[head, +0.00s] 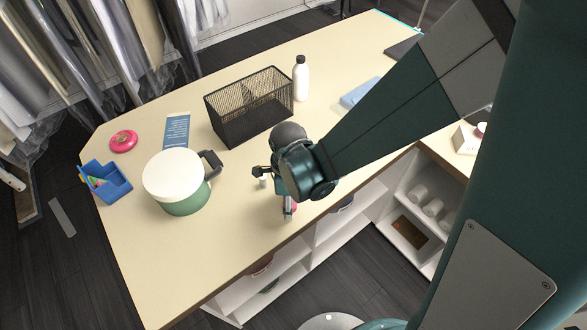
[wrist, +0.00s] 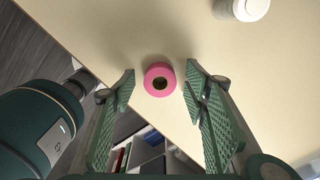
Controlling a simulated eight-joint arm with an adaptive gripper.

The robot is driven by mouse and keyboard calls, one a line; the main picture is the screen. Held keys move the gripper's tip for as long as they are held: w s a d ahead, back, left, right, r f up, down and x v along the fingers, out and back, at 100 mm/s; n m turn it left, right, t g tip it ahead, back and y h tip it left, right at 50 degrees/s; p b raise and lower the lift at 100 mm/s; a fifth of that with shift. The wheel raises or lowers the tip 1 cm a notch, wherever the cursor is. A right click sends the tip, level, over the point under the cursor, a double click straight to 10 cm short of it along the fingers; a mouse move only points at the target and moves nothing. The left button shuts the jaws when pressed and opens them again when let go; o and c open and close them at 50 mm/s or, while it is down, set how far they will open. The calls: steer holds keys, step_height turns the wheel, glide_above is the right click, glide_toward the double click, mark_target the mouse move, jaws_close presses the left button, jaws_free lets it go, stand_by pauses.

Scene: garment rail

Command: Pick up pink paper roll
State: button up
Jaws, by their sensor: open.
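The pink paper roll (wrist: 160,69) stands on the cream table near its edge, its round end with a dark core hole facing up in the wrist view. My gripper (wrist: 160,74) is open, with a green ridged finger on either side of the roll in that view. Clear gaps show between the roll and both fingers. In the head view my gripper (head: 288,212) is over the table's front edge, and a small bit of pink shows there, mostly hidden by my arm. I cannot tell the height between fingers and roll.
A black mesh basket (head: 225,115), a white bottle (head: 301,78), a white-lidded green pot (head: 180,195), a blue tray (head: 108,183) and a pink-red round object (head: 124,141) are on the table. Open shelves (head: 345,222) are below the front edge. Clothes hang at the back left.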

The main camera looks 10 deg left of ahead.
steer(key=shift+f, duration=0.15)
stand_by(0.5)
steer(key=c, duration=0.9)
